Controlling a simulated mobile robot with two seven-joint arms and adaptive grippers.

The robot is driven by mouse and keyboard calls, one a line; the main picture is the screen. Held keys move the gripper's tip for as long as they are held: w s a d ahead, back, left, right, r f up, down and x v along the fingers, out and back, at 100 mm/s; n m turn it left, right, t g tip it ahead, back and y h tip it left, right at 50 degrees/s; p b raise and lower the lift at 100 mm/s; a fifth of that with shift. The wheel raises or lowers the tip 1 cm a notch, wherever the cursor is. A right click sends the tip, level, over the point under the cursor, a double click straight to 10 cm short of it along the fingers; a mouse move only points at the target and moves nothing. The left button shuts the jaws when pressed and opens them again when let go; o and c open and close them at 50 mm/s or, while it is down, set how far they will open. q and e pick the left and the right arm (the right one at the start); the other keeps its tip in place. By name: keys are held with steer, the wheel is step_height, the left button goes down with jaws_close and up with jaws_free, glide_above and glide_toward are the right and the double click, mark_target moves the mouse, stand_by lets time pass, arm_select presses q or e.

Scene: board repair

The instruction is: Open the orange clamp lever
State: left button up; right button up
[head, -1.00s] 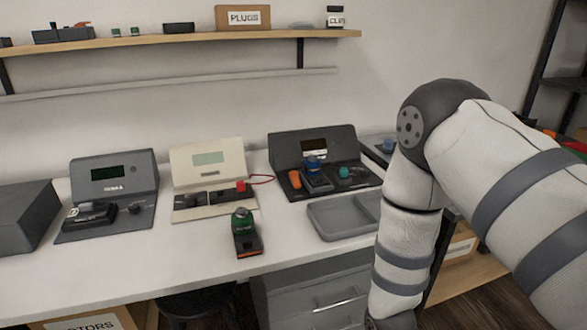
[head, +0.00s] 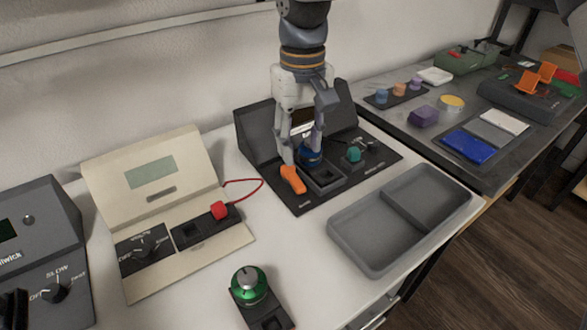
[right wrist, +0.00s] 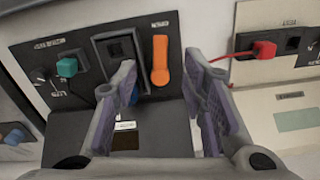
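The orange clamp lever (head: 293,178) lies on the left front of a dark device (head: 378,168) with a raised back panel. A blue-topped part (head: 311,157) sits right of the lever, partly hidden by my fingers. My right gripper (head: 302,160) points down over the device, close to the lever. In the right wrist view the lever (right wrist: 160,60) shows beyond and between the fingertips (right wrist: 160,72). The fingers are apart, and I see nothing held between them. A dark socket (right wrist: 117,48) beside the lever is partly covered by one finger. My left gripper is not in view.
A teal knob (head: 353,154) stands right of the blue-topped part. A cream device (head: 145,170) with a red plug (head: 219,210) is to the left. A grey divided tray (head: 352,240) lies front right. A green-topped module (head: 250,285) stands in front.

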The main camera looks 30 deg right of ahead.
mark_target(301, 184)
step_height(301, 184, down, 9)
steer(key=shift+f+b, duration=0.2)
steer(key=shift+b, duration=0.1)
jaws_close()
steer(key=shift+d+r+n+p, duration=0.2)
steer(key=shift+r+n+p, duration=0.2)
steer(key=shift+n+p, duration=0.1)
steer(key=shift+w+d+f+n, duration=0.15)
steer(key=shift+d+n, duration=0.05)
steer(key=shift+n, duration=0.2)
steer(key=shift+f, duration=0.15)
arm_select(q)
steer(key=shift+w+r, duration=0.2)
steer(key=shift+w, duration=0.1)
